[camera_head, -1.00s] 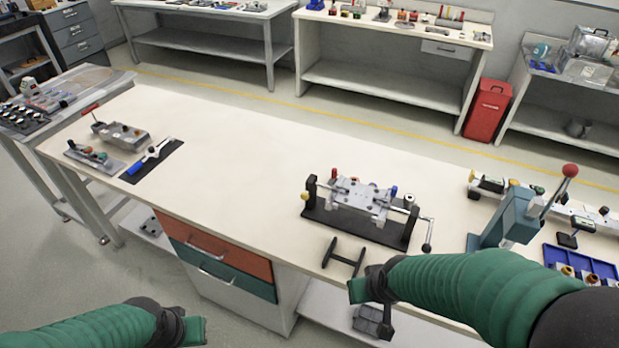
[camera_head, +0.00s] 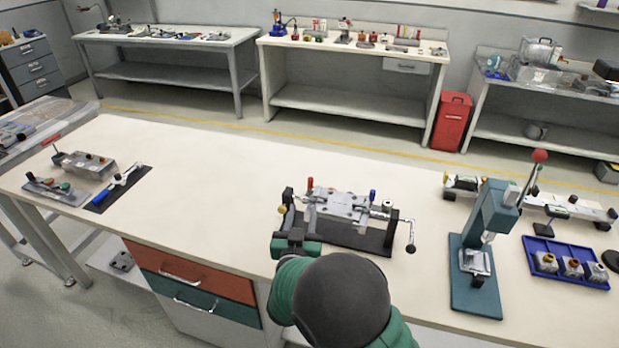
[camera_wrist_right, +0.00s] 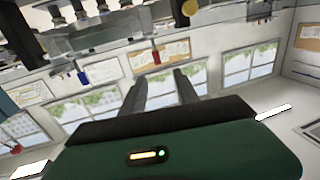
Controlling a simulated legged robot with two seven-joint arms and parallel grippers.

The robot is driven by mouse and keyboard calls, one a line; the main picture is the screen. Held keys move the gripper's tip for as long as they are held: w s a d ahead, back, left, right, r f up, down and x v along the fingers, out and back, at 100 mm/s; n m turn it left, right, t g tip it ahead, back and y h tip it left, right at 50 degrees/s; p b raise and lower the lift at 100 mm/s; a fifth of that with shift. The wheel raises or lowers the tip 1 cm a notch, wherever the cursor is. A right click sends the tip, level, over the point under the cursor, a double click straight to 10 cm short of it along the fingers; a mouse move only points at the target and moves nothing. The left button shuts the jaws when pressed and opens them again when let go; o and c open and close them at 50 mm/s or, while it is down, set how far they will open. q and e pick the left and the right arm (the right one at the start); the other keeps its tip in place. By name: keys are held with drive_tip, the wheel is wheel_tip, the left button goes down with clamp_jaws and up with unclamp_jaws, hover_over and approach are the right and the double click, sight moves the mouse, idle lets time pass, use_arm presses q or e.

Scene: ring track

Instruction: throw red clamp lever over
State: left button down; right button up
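The red clamp lever (camera_head: 310,184) stands upright at the left of the clamping fixture (camera_head: 345,208) on the bench. A blue lever (camera_head: 372,195) stands at its right. My right gripper (camera_head: 289,228) is in front of the fixture's left end, its fingers mostly hidden in the head view. In the right wrist view, which is upside down, its two fingers (camera_wrist_right: 161,80) are apart with nothing between them. The red lever (camera_wrist_right: 156,57) shows just beyond their tips, and the blue lever (camera_wrist_right: 83,77) lies to the left. My left gripper is out of view.
A teal press (camera_head: 478,250) with a red-knobbed handle and a blue tray (camera_head: 568,263) stand right of the fixture. A crank (camera_head: 410,237) sticks out at the fixture's right end. The bench middle-left is clear.

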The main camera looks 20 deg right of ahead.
sight(311, 186)
drive_tip(key=x, duration=1.6)
drive_tip(key=shift+w+d, duration=0.2)
drive_tip(key=shift+d, duration=0.2)
drive_tip(key=shift+c, duration=0.4)
clamp_jaws()
